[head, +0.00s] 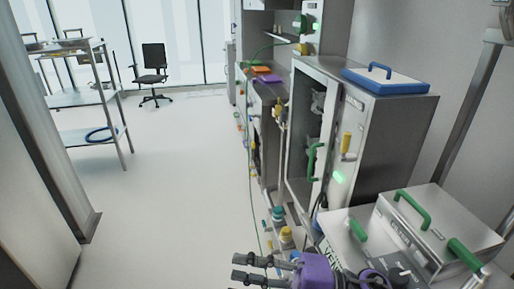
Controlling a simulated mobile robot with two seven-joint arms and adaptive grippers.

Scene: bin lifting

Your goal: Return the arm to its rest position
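My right gripper (240,267) is at the bottom edge of the head view, with its arm coming in from the right and a purple wrist part behind it. Its two dark fingers point left with a gap between them, and nothing shows in the gap. The rest of this arm is mostly cut off by the lower edge. My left gripper is not in view.
A metal box with green handles (440,230) stands close to my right arm. Behind it is a tall metal cabinet (400,130) with a blue-rimmed lid (385,82) on top. A shelf rack (80,97) and a black chair (152,62) stand far left. The middle floor is clear.

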